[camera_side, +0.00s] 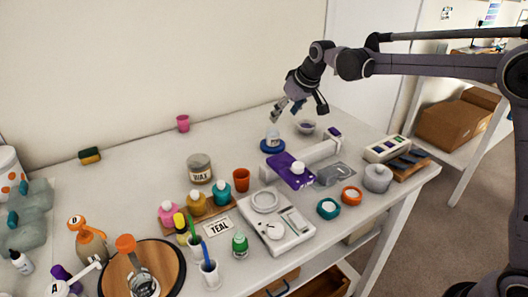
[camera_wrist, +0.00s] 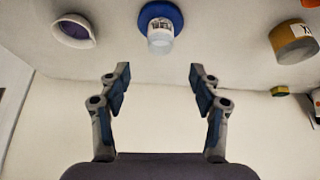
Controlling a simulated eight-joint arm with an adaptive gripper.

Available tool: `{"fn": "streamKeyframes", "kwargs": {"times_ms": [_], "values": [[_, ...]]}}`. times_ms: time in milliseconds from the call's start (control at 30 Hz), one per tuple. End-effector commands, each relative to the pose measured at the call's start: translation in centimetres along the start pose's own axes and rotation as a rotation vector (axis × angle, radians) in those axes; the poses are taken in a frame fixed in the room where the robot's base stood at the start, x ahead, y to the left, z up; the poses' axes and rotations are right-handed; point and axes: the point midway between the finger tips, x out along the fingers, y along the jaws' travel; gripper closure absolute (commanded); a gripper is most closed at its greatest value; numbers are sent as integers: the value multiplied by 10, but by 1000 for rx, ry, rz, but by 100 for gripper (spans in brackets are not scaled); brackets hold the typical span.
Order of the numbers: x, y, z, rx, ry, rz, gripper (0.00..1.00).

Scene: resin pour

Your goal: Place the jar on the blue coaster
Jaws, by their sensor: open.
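A small clear jar (camera_side: 273,135) with a white label stands upright on the round blue coaster (camera_side: 264,149) towards the back of the table. In the wrist view the jar (camera_wrist: 160,39) and the coaster (camera_wrist: 148,13) show at the top middle, beyond the fingertips. The coaster's rim shows around the jar's base. My gripper (camera_side: 297,109) is open, above and a little to the right of the jar in the side view. In the wrist view my gripper (camera_wrist: 160,80) has its fingers wide apart, with nothing between them and clear of the jar.
A bowl (camera_side: 306,127) stands right of the coaster. A purple pouch (camera_side: 291,172) and a long white bar lie in front. A wax jar (camera_side: 199,168), an orange cup (camera_side: 241,180) and a scale (camera_side: 285,238) stand nearer. The table left of the coaster is clear.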

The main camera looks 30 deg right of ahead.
Motion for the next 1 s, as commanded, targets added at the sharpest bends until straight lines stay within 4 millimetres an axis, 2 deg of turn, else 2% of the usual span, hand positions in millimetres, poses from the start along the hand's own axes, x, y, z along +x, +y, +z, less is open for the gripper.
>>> {"fn": "streamKeyframes", "kwargs": {"times_ms": [167,367,500,700,833,1000], "values": [[-16,-1,7,3,3,2,37],[-60,-4,45,16,19,10,37],[-91,-7,83,26,32,17,37],[-122,-12,144,42,52,26,37],[-134,-14,187,52,64,32,37],[-140,-18,243,65,81,39,37]]}}
